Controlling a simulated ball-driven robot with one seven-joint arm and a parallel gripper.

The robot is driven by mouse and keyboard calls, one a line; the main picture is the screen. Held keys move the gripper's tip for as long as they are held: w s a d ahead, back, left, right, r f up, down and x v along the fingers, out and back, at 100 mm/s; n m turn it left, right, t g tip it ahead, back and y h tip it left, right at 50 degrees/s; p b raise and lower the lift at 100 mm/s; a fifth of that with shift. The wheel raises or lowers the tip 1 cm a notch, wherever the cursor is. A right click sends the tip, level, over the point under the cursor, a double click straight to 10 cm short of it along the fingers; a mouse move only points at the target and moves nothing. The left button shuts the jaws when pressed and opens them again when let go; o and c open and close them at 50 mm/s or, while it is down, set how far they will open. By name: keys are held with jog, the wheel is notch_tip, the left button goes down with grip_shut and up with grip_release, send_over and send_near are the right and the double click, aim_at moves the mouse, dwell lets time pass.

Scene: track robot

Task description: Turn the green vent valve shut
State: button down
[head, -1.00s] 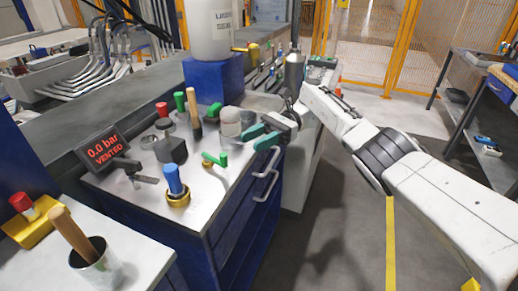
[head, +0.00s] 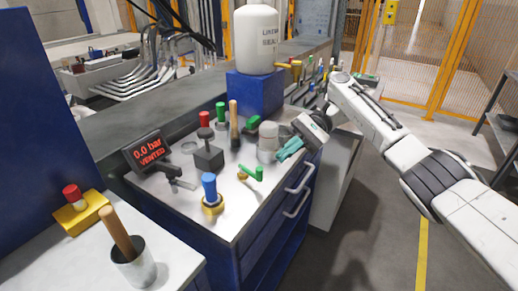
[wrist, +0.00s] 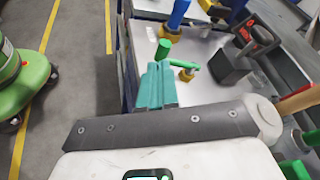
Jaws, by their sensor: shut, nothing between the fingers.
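The green vent valve (head: 250,173) is a small green lever with an upright knob at one end, on a brass fitting, near the right edge of the grey bench top. It also shows in the wrist view (wrist: 186,60), just beyond my fingertips and slightly right. My gripper (head: 280,155) has teal fingers, closed together and empty, a little behind and right of the lever in the head view. The fingers also show in the wrist view (wrist: 157,66). I cannot tell whether they touch the lever; a gap shows in the head view.
A display (head: 150,151) reads 0.0 bar, VENTED. A blue-handled valve (head: 209,188) stands left of the green lever. A grey cylinder (head: 267,143), a wooden-handled tool (head: 234,125) and a dark block (head: 208,155) crowd behind. The floor right of the bench is open.

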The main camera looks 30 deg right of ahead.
jog(key=a+r+n+t+h+p, duration=0.2)
jog(key=a+r+n+h+p, duration=0.35)
jog(key=n, duration=0.65)
jog(key=a+r+n+t+h+p, duration=0.2)
jog(key=a+r+n+h+p, duration=0.35)
jog(key=n, duration=0.75)
jog(key=shift+y, duration=0.3)
jog(key=f, duration=0.9)
jog(key=shift+d+p, duration=0.3)
jog(key=shift+d, duration=0.05)
jog(key=shift+s+d+f, duration=0.1)
jog(key=shift+d+f, duration=0.05)
jog(key=shift+d, duration=0.25)
jog(key=shift+d+p, duration=0.1)
jog(key=shift+p, duration=0.25)
jog(key=shift+d, duration=0.1)
jog(key=shift+d+p, duration=0.55)
